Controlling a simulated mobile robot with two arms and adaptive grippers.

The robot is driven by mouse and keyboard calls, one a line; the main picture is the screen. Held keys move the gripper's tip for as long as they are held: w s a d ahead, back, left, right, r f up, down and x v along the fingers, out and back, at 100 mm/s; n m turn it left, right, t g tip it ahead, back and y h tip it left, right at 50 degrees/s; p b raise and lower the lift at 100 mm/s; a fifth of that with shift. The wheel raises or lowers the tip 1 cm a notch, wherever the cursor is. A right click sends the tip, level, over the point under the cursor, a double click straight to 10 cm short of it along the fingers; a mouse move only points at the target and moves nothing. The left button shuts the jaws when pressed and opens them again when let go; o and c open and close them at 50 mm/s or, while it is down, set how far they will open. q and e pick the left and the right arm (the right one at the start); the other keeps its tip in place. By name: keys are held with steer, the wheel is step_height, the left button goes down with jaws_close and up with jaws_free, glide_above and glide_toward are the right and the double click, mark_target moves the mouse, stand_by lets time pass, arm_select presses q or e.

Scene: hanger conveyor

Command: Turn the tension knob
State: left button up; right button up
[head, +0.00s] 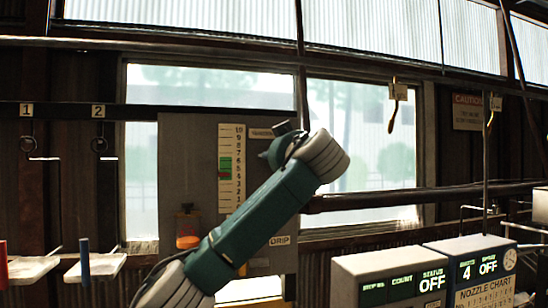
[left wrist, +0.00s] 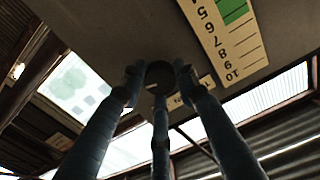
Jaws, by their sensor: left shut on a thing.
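The tension knob (left wrist: 160,72) is a dark round knob on the grey panel (head: 203,150). In the left wrist view it sits between the blue-grey fingertips of my left gripper (left wrist: 159,82), which is shut on it. In the head view my left gripper (head: 279,148) is at the panel beside a partly covered label (head: 261,133); my wrist hides most of the knob there. A scale (head: 231,165) numbered up to 10 with a green band stands left of the knob. My right gripper is not in view.
Displays (head: 392,279) and (head: 473,262) stand at the lower right. Numbered hooks with trays (head: 95,267) hang at the left. A dark horizontal bar (head: 420,197) runs right of my wrist.

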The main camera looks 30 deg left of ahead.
arm_select(q)
steer(key=shift+d+r+m+b, duration=0.15)
steer(key=shift+m+b, duration=0.9)
steer(key=shift+m, duration=0.95)
steer(key=shift+a+r+m+b, duration=0.15)
steer(key=shift+m+b, duration=0.9)
steer(key=shift+m, duration=0.95)
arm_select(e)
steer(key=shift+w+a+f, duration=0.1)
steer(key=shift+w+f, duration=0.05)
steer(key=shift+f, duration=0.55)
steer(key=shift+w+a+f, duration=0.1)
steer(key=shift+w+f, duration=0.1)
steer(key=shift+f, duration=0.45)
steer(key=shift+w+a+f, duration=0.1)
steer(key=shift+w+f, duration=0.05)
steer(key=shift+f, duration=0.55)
arm_select(q)
steer(key=shift+d, duration=0.1)
steer(key=o, duration=0.9)
steer(key=shift+o, duration=1.3)
steer(key=shift+f, duration=0.1)
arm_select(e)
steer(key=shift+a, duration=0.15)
arm_select(q)
steer(key=shift+d, duration=0.1)
